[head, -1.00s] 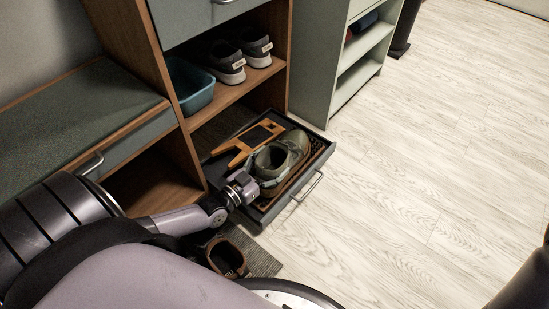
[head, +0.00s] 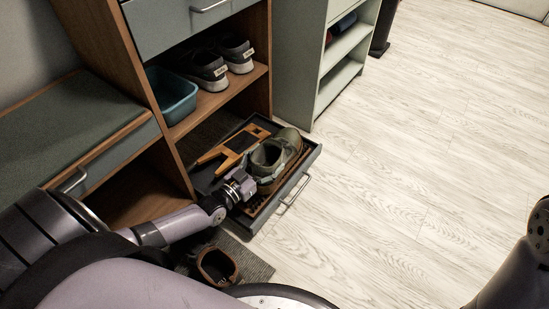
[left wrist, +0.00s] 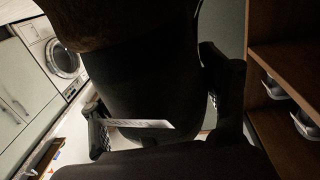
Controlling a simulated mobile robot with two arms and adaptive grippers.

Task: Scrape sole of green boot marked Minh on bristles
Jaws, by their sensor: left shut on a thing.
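The green boot (head: 284,150) is over the open shallow drawer (head: 313,157) in the head view, its opening facing up. My left gripper (head: 248,184) is shut on the boot's near end. In the left wrist view the boot (left wrist: 150,75) is a dark shape between the two fingers, with a white label (left wrist: 140,124) too slanted to read. Brown bristles (head: 256,207) show along the drawer beside and under the boot. The sole is hidden, so I cannot tell whether it touches them. My right gripper is out of view.
An orange-brown boot jack (head: 218,154) lies in the drawer left of the boot. A brown boot (head: 217,268) stands on a grey mat (head: 252,262). Above are a teal bin (head: 174,98) and grey shoes (head: 208,72) on a shelf. The floor to the right is clear.

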